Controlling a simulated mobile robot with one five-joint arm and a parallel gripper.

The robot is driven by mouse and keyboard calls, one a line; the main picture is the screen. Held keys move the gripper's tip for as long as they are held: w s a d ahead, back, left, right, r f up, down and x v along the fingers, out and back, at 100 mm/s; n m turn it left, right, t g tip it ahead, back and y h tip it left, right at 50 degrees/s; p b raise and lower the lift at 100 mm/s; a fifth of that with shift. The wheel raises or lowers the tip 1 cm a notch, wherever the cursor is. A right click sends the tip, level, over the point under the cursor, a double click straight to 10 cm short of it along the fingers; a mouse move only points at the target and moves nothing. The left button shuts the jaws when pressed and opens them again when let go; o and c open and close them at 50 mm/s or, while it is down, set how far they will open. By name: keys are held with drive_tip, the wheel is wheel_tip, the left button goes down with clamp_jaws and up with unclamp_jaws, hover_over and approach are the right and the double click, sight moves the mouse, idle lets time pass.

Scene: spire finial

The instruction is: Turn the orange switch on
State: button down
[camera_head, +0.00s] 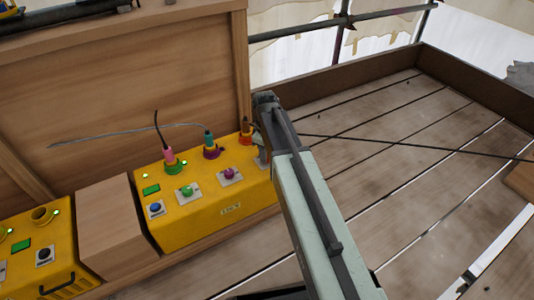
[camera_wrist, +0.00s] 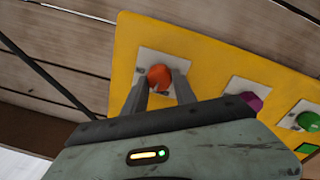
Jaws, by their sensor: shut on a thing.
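The orange switch (camera_wrist: 159,76) shows in the wrist view as a round knob on a pale square plate, set on the yellow box (camera_wrist: 200,50). My gripper (camera_wrist: 161,84) has its two fingers on either side of the knob and is shut on it. In the head view my arm reaches to the right end of the yellow box (camera_head: 220,197), and my gripper and the orange switch are hidden behind it. Whether the switch is on cannot be told.
The box also carries a purple switch (camera_head: 230,173), a green switch (camera_head: 187,191) and a blue button (camera_head: 155,208). Plugs with cables stand along its back, including a pink one (camera_head: 169,155). A wooden block (camera_head: 115,225) separates it from a second yellow box (camera_head: 40,255). Plank floor lies right.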

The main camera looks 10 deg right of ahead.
drive_tip(key=m, duration=0.4)
drive_tip(key=shift+w+d+m, duration=0.1)
drive_tip(key=shift+w+m, duration=0.05)
drive_tip(key=shift+m, duration=0.15)
drive_tip(key=m, duration=0.3)
drive_tip(key=shift+m, duration=0.3)
drive_tip(key=m, duration=0.4)
drive_tip(key=shift+w, duration=0.1)
drive_tip(key=shift+m, duration=2.1)
drive_tip(key=c, duration=1)
unclamp_jaws()
drive_tip(key=shift+g, duration=0.3)
wheel_tip(320, 180, up, 8)
drive_tip(key=p, duration=0.8)
